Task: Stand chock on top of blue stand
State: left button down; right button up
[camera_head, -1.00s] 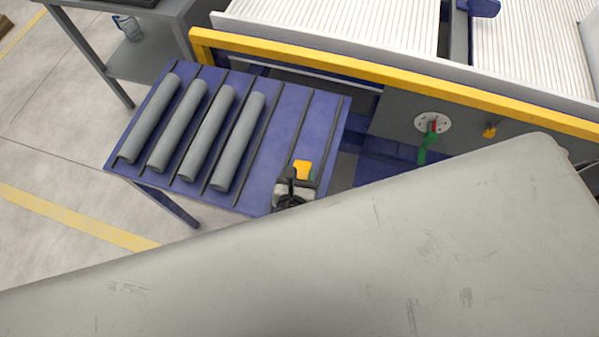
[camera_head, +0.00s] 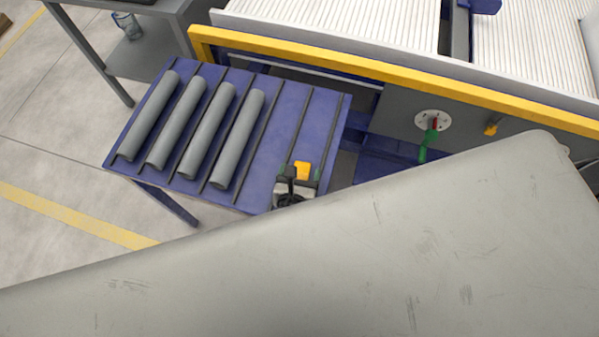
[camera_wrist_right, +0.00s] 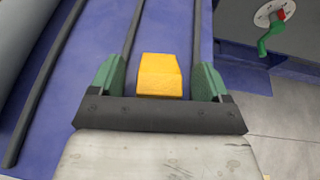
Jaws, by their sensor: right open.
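The chock is a small yellow-orange block (camera_head: 302,170) on the right part of the blue stand (camera_head: 265,165). The right wrist view shows the chock (camera_wrist_right: 160,76) between the two green fingers of my right gripper (camera_wrist_right: 160,82), with a gap on both sides. My right gripper (camera_head: 303,172) is open at the near right part of the stand in the head view. The stand (camera_wrist_right: 165,30) has a blue top with dark strips across it. Whether the chock rests on the stand's top cannot be told for sure. My left gripper is not in view.
Several grey pipes (camera_head: 207,132) lie side by side on the left of the stand. A yellow rail (camera_head: 380,75) of a roller conveyor runs behind it. A green-and-red handle (camera_head: 427,143) is at the right. A grey shelf (camera_head: 155,62) stands at the back left.

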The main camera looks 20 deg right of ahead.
jog(key=v, duration=1)
jog(key=shift+s+a+r+b, duration=0.15)
jog(key=shift+s+r+b, duration=0.05)
jog(key=shift+s+b, duration=0.15)
